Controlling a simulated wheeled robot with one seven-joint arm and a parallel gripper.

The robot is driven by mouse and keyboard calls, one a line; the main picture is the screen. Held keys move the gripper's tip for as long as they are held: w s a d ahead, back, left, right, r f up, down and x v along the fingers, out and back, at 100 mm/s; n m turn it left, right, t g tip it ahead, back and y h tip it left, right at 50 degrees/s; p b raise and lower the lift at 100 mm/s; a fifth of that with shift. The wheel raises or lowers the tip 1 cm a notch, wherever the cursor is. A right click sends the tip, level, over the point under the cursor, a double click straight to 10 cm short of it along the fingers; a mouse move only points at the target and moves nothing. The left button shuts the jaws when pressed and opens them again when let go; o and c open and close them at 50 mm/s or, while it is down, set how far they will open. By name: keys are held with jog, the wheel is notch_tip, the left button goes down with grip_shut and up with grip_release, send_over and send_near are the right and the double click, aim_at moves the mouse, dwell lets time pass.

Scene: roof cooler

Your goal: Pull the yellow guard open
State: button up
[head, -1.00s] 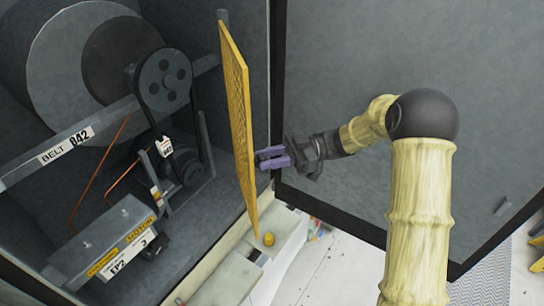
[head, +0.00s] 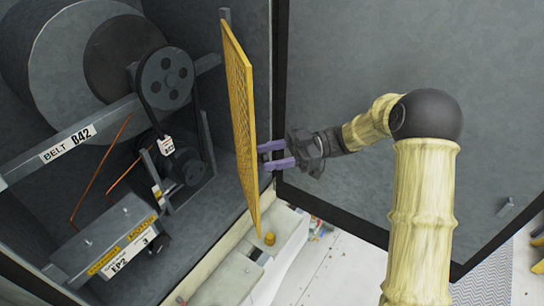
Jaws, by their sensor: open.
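The yellow guard (head: 240,110) is a flat mesh panel standing upright at the right side of the cooler's opening. It stands swung out edge-on to my view, away from the belt and pulleys. My gripper (head: 262,156) has purple fingers and comes from the right. Its fingers are parted with a gap between them, and their tips are at the guard's right-hand edge. I cannot tell whether they touch it. A small yellow knob (head: 269,239) sits on the ledge below the guard.
Inside the cooler at left are a belt pulley (head: 166,76), a motor (head: 185,165), a grey bar labelled BELT B42 (head: 110,119) and a labelled box (head: 110,240). A large dark door panel (head: 340,60) stands behind my arm. Pale floor shows at lower right.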

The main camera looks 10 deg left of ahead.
jog(key=b, duration=0.3)
send_near(249, 140)
jog(key=a, duration=0.1)
jog(key=s+a+r, duration=0.1)
jog(key=a, duration=0.1)
jog(key=a+r, duration=0.1)
jog(key=shift+s+a+r, duration=0.2)
jog(key=shift+a+r, duration=0.05)
